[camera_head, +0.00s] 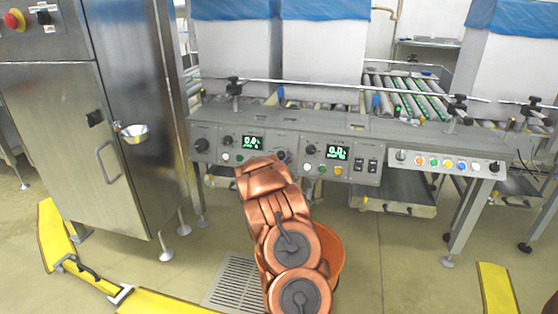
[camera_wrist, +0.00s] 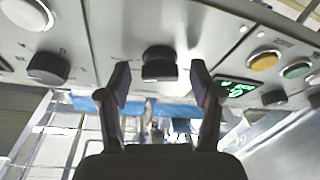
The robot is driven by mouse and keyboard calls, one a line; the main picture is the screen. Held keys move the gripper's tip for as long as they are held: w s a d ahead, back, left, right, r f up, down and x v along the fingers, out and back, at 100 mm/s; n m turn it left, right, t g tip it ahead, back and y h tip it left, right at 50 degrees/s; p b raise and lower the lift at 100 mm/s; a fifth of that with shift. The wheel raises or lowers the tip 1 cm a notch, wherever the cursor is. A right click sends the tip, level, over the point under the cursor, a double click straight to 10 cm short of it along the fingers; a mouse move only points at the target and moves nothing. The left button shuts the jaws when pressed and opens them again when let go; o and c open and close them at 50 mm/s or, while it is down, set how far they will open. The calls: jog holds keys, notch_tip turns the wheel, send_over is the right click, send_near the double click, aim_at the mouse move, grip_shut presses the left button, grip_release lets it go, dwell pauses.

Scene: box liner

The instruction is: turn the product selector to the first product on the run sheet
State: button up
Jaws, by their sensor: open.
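In the wrist view, my gripper (camera_wrist: 160,78) is open, with a dark finger on each side of a black knob (camera_wrist: 159,62) on the grey control panel (camera_wrist: 210,25). The knob sits between and just beyond the fingertips; no contact shows. In the head view, this knob (camera_head: 281,155) appears right of the left green display (camera_head: 252,142), and my copper arm hides the gripper. Another black knob (camera_wrist: 48,67) lies left in the wrist view. I cannot read which knob is the product selector. I cannot make out a run sheet.
A right display (camera_head: 338,152), black switches (camera_head: 366,166) and a strip of coloured buttons (camera_head: 447,163) share the machine front. An orange bin (camera_head: 328,250) stands under my arm. A steel cabinet (camera_head: 120,150) is at left. Yellow floor barriers (camera_head: 60,240) lie at front left.

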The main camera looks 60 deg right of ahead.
jog(key=shift+w+d, duration=0.1)
jog(key=shift+c, duration=0.4)
jog(key=c, duration=1.1)
jog(key=shift+o, duration=0.2)
